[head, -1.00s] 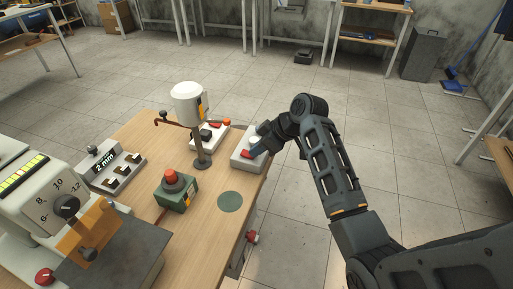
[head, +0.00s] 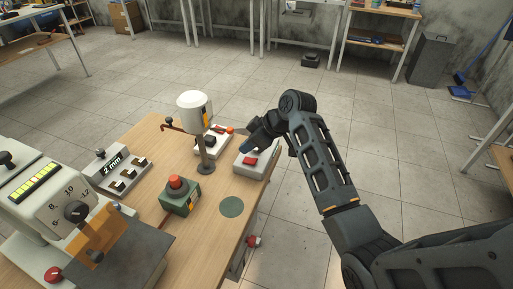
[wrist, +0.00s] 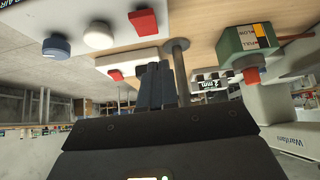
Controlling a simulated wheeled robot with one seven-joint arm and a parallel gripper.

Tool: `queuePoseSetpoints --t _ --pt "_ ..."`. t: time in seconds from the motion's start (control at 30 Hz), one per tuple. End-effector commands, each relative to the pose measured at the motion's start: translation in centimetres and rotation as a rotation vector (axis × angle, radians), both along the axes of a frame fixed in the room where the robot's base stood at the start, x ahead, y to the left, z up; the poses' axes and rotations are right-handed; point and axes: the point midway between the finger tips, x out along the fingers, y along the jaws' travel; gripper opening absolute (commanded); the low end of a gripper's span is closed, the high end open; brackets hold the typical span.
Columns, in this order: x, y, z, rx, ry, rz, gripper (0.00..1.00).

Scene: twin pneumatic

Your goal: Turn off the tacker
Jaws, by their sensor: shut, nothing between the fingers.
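I cannot tell for sure which device the tacker is. A white cylinder (head: 194,103) stands on a post on the wooden bench. A pale control box (head: 262,161) with a red switch (head: 250,160) sits at the bench's right edge. The wrist view shows a box with a blue knob (wrist: 56,46), a white knob (wrist: 98,35) and a red switch (wrist: 143,22). My gripper (head: 247,146) is shut and empty just above and behind the control box's red switch. Its dark fingers show in the wrist view (wrist: 156,80). Any contact is unclear.
A second switch box (head: 211,146) stands behind the post. A green box (head: 179,202) with a red button is in front. A 2 mm display unit (head: 117,174) and a dial machine (head: 62,210) stand left.

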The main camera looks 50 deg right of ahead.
Motion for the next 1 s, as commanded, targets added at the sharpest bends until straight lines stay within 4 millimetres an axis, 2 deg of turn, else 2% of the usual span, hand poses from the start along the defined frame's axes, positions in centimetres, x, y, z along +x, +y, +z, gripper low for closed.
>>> queuePoseSetpoints --t 0.03,0.07,0.3,0.5,0.7,1.0 --pt "0.8 0.6 1.8 -0.002 -0.004 0.008 0.00" --pt "0.2 0.2 1.7 -0.002 -0.005 0.002 0.00" --pt "-2.0 -0.7 6.3 -0.003 -0.004 -0.001 0.00" --pt "-3.1 -1.1 8.8 -0.001 -0.003 0.000 0.00" --pt "-3.6 -1.2 9.7 -0.001 -0.001 0.000 0.00" --pt "-3.6 -1.2 9.7 -0.001 0.000 -0.001 0.00"
